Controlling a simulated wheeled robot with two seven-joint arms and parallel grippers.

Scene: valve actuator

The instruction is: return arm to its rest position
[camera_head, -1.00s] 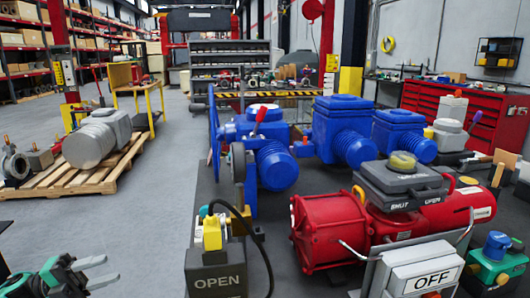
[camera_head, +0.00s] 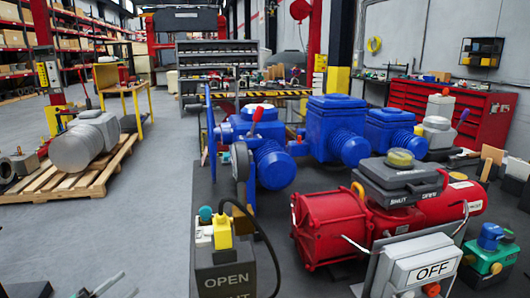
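My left gripper (camera_head: 98,287) is at the bottom left edge of the head view. Only its grey fingertips show, with a gap between them, and it holds nothing that I can see. It is over bare floor, left of and apart from the OPEN control box (camera_head: 226,270). The red valve actuator (camera_head: 333,226) lies at right centre, with a dark grey SHUT/OPEN indicator housing (camera_head: 398,183) on top. A white OFF box (camera_head: 423,265) stands in front of it. My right gripper is not in view.
Blue actuators (camera_head: 338,128) stand behind the red one. A wooden pallet (camera_head: 88,190) with a grey motor (camera_head: 80,148) is at the left. A green box (camera_head: 492,262) is at the lower right. The grey floor (camera_head: 130,235) at lower left is clear.

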